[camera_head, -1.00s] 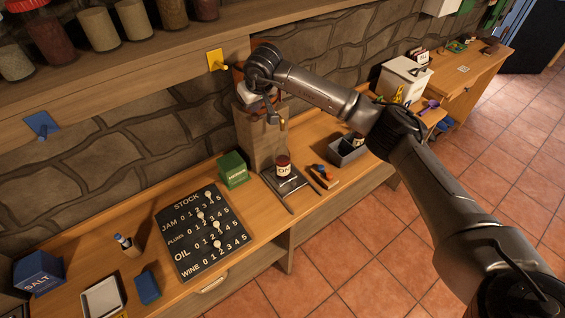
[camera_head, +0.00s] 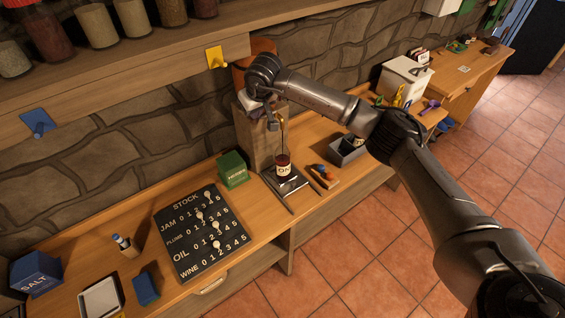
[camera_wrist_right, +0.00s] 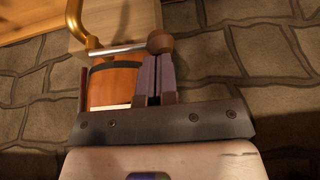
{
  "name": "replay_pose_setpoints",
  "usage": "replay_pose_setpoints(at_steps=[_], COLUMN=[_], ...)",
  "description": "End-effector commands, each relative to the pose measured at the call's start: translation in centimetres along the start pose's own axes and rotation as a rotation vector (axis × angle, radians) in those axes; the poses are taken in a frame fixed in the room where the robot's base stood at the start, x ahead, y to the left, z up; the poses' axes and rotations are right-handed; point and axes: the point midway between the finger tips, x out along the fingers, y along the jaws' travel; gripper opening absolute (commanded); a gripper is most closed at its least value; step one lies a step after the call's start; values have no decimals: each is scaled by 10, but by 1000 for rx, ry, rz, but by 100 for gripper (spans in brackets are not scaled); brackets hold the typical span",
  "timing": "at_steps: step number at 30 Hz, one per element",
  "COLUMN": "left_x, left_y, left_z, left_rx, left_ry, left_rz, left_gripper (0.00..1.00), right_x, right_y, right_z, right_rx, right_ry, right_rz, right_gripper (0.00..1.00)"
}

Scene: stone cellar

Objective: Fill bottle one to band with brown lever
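Bottle one (camera_head: 283,168), a small dark bottle with a white label reading "ON", stands upright on a dark plate (camera_head: 288,187). A thin dark stream runs from the brass spout (camera_head: 280,119) above into it. Its band and fill level are too small to tell. The brown lever (camera_wrist_right: 160,42) is a metal rod with a brown ball knob, in front of the orange-brown barrel (camera_wrist_right: 115,85). My right gripper (camera_wrist_right: 157,62) has its fingers together, their tips against the knob; it also shows in the head view (camera_head: 268,103). My left gripper is out of view.
The barrel sits on a wooden block (camera_head: 258,145). A green box (camera_head: 232,169) and a stock board (camera_head: 201,232) are left of the bottle. A dark open box (camera_head: 347,150) and a small board with an orange-handled item (camera_head: 323,175) are right.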

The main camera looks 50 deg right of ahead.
Motion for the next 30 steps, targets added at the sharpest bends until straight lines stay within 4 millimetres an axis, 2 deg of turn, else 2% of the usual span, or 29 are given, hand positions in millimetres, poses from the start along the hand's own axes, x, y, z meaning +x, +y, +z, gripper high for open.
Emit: replay_pose_setpoints(at_steps=[11,30], left_x=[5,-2], left_y=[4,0], left_z=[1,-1], left_rx=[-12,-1], left_ry=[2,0], left_rz=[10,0], left_gripper=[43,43], right_x=[12,2], right_y=[1,0], right_z=[5,1], right_rx=[0,0], right_ry=[-1,-1], right_rz=[1,0], right_gripper=[0,0])
